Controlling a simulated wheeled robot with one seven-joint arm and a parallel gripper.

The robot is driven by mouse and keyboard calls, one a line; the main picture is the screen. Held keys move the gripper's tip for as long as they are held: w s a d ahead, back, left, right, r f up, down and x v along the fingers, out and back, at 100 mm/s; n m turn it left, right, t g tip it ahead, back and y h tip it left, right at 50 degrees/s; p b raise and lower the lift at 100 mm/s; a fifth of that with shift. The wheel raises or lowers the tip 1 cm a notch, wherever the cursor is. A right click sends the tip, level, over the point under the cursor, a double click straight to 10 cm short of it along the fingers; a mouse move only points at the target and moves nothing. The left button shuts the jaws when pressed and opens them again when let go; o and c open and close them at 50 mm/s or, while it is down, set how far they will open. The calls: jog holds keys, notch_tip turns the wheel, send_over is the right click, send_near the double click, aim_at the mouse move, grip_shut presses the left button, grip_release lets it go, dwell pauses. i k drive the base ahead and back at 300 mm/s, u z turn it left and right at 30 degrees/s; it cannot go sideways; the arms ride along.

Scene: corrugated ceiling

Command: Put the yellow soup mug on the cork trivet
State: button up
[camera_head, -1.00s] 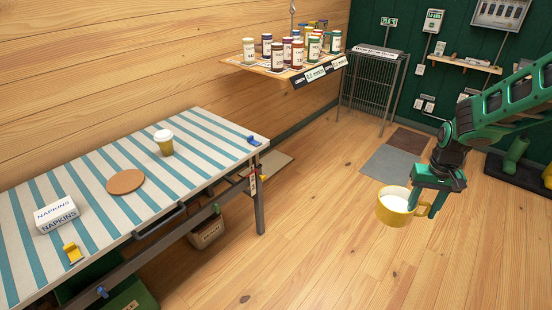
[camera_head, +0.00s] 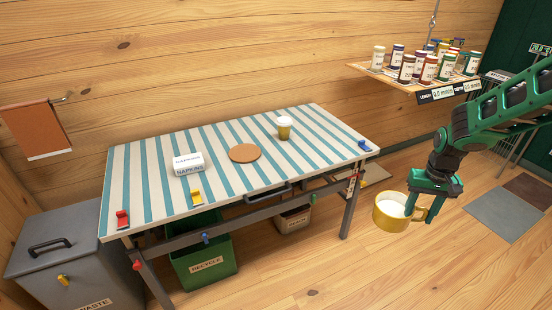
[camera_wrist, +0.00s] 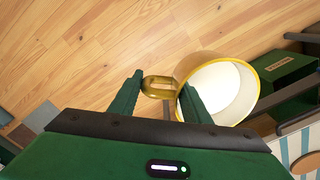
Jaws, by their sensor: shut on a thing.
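The yellow soup mug (camera_head: 391,213), with white contents or a white inside, is held in the air over the wooden floor, right of the table. My gripper (camera_head: 424,208) is shut on its handle. In the wrist view the mug (camera_wrist: 220,90) is beside the right finger, and its handle is between the fingers of my gripper (camera_wrist: 160,90). The mug is roughly upright in the head view. The round cork trivet (camera_head: 245,153) lies bare on the striped table, left of and beyond the mug.
The striped table (camera_head: 150,210) also bears a napkin box (camera_head: 188,164) left of the trivet and a lidded cup (camera_head: 284,128) to its right. Coloured clips sit on the table edge. A hanging shelf (camera_head: 400,82) with several jars is behind my arm. A waste bin (camera_head: 70,255) stands left.

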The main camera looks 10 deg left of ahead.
aim_at(247, 154)
jog(key=u, duration=1)
jog(key=i, duration=0.35)
jog(key=u, duration=0.65)
